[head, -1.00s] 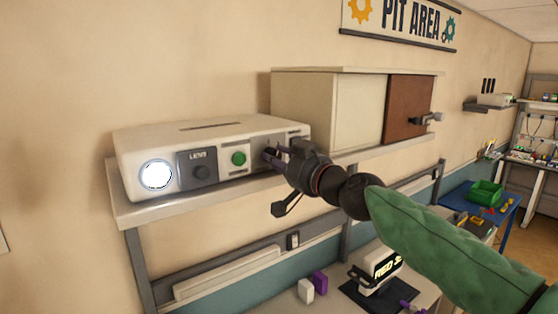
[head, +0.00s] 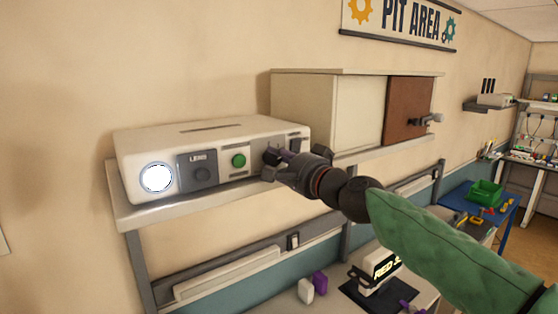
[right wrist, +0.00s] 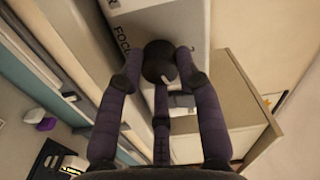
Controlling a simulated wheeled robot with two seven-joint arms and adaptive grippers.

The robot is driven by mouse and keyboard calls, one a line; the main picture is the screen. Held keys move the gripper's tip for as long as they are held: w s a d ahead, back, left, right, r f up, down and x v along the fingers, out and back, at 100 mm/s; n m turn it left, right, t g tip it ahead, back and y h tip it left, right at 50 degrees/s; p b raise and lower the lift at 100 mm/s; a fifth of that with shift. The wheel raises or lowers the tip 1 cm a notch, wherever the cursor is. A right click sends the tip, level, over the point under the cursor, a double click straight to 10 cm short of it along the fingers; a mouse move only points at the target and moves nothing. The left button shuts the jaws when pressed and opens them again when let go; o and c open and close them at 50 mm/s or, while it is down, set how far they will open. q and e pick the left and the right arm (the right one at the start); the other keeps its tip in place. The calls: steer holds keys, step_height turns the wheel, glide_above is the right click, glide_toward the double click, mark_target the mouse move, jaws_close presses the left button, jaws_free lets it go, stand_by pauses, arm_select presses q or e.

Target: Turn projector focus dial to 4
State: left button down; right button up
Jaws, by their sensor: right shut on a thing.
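My right gripper (head: 273,160) is at the right end of that front and covers the focus dial in the head view. In the right wrist view the dark round focus dial (right wrist: 158,58) sits between my gripper's fingers, which are closed around it. Part of the "FOCUS" lettering and a small pale mark on the dial show; I cannot read any number. My left gripper is out of view.
A cabinet with a brown door (head: 409,107) stands right of the projector. The shelf (head: 150,215) runs under the projector. Below are a bench with a black-and-white device (head: 380,270) and small white and purple blocks (head: 320,282). A green bin (head: 486,192) is farther right.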

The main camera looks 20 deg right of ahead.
steer(key=m, duration=0.5)
steer(key=shift+p, duration=0.4)
steer(key=shift+f+m, duration=0.1)
steer(key=shift+m, duration=0.3)
steer(key=o, duration=1.2)
steer(key=shift+c, duration=0.2)
steer(key=v, duration=1.2)
steer(key=shift+w, duration=0.1)
